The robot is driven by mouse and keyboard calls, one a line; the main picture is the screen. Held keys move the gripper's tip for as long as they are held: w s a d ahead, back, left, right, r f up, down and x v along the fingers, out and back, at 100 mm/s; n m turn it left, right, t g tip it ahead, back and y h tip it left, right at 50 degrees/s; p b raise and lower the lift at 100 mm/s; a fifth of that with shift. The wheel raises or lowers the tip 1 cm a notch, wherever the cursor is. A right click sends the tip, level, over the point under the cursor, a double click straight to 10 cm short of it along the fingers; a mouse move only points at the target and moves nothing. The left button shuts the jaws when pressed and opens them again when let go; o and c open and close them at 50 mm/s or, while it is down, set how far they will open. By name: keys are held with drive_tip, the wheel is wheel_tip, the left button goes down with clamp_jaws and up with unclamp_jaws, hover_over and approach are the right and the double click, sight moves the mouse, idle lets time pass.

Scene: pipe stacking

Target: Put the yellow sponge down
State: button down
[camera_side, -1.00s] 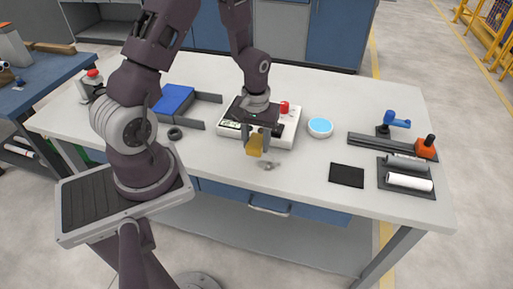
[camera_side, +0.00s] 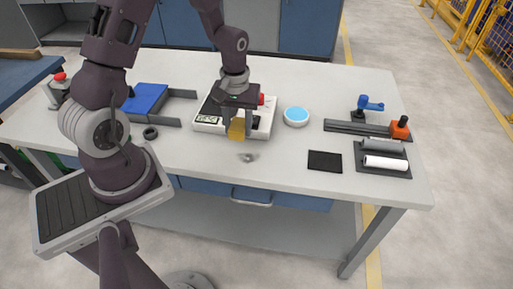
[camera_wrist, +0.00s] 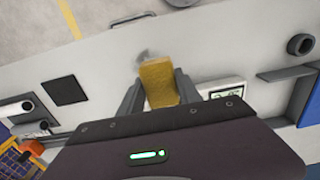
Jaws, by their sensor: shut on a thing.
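The yellow sponge (camera_side: 237,128) is between the fingers of my gripper (camera_side: 237,132), at the front edge of the white device with a small display. In the wrist view the sponge (camera_wrist: 157,83) stands out between the two grey fingertips of my gripper (camera_wrist: 158,92), which is shut on it. I cannot tell whether the sponge's lower end touches the table. A small grey smudge or spill (camera_side: 248,157) lies on the table just in front of the sponge; it also shows in the wrist view (camera_wrist: 144,56).
The white device (camera_side: 262,124) stands behind my gripper. A round blue-topped dish (camera_side: 296,116) is to its right. A black pad (camera_side: 324,161) and a rack with grey and white pipes (camera_side: 385,163) lie at right. A dark ring (camera_side: 150,133) and a blue block (camera_side: 146,98) are at left.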

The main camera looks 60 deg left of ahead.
drive_tip(key=r, duration=0.1)
hover_over(285, 152)
wheel_tip(285, 152, down, 9)
drive_tip(key=shift+f, duration=0.1)
drive_tip(key=c, duration=0.8)
unclamp_jaws()
drive_tip(key=shift+c, duration=0.2)
wheel_tip(285, 152, up, 12)
drive_tip(key=r, duration=0.1)
drive_tip(key=s+d+r+m+t, duration=0.1)
drive_tip(key=s+r+m, duration=0.1)
drive_tip(key=s+r, duration=0.45)
drive_tip(key=s+d+r+m+t, duration=0.1)
drive_tip(key=s+r+m+t, duration=0.15)
drive_tip(key=r, duration=0.65)
drive_tip(key=s+d+r+m+t, duration=0.1)
drive_tip(key=s+r+m, duration=0.1)
drive_tip(key=s, duration=0.7)
drive_tip(key=s+d+r+m+t, duration=0.1)
drive_tip(key=s+r+m, duration=0.1)
drive_tip(key=s, duration=0.7)
drive_tip(key=shift+r, duration=0.15)
